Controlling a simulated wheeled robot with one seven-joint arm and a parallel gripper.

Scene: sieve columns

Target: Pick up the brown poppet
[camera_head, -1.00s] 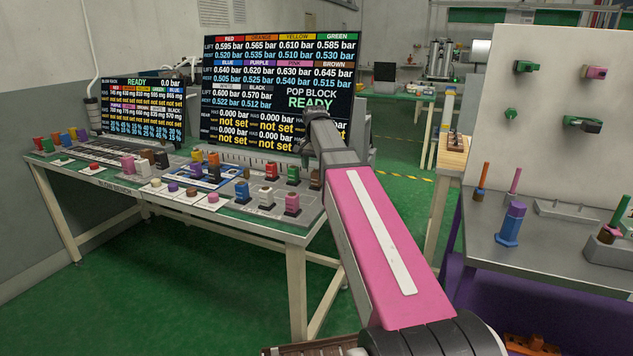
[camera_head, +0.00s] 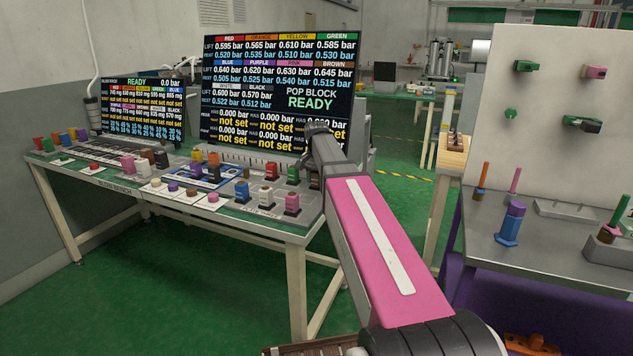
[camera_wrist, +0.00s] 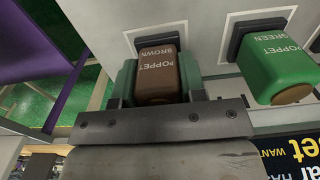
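The brown poppet (camera_wrist: 157,75) is a block with the words POPPET BROWN on its face, in the middle of the wrist view. Its far end is at a dark square holder (camera_wrist: 150,38) in a pale panel. My gripper (camera_wrist: 160,88) has one greenish finger on each side of it. No clear gap shows between the fingers and the block, and they appear shut on it. In the head view my arm hides the brown poppet and most of my gripper.
A green poppet (camera_wrist: 275,65) stands close to the right in the wrist view. On the bench in the head view are red (camera_head: 270,171), green (camera_head: 293,174), blue (camera_head: 242,192), white (camera_head: 265,196) and pink (camera_head: 292,203) poppets. A screen (camera_head: 275,85) stands behind.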

